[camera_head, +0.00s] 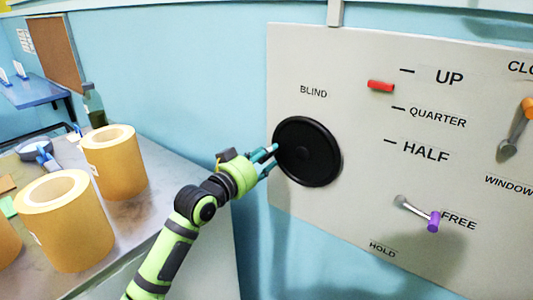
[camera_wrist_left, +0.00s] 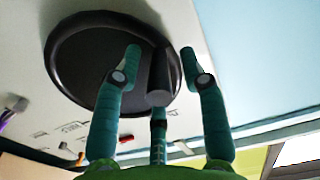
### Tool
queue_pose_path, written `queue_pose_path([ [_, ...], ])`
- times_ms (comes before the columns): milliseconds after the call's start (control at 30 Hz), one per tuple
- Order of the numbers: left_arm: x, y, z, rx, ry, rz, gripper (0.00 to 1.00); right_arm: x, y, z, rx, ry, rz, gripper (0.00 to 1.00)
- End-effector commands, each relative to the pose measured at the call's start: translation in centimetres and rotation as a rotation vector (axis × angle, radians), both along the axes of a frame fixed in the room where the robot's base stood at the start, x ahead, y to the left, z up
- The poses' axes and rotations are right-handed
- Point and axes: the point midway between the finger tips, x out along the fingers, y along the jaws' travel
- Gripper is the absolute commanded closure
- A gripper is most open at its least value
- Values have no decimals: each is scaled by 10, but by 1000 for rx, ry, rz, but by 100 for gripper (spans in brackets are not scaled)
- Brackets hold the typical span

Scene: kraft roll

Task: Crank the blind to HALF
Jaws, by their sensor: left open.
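The black crank wheel (camera_head: 307,151) is mounted on the pale panel (camera_head: 345,60) under the BLIND label. The red pointer (camera_head: 380,86) sits between the UP and QUARTER marks, above the HALF mark (camera_head: 390,141). My left gripper (camera_head: 271,158) is at the wheel's left edge with its fingers open. In the left wrist view the wheel (camera_wrist_left: 75,60) fills the upper left, and a dark handle (camera_wrist_left: 158,80) stands out from it. The handle is between the spread fingers (camera_wrist_left: 160,58); contact cannot be told. My right gripper is out of view.
A lever with a purple knob (camera_head: 433,222) is by FREE, and one with an orange knob (camera_head: 528,108) is at the right edge. Several kraft rolls (camera_head: 115,165) stand on the metal table (camera_head: 150,195) at left. A bottle (camera_head: 94,105) stands behind them.

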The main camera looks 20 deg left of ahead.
Motion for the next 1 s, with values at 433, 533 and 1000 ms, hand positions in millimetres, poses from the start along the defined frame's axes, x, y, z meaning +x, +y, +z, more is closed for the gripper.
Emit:
queue_pose_path([
  [433, 6, -3, -1, 1, 1, -1, 90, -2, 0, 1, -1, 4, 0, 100],
  [533, 6, -3, -1, 1, 1, -1, 100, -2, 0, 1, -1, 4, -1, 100],
  [1000, 7, -1, 9, 83, -31, 0, 100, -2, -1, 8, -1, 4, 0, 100],
])
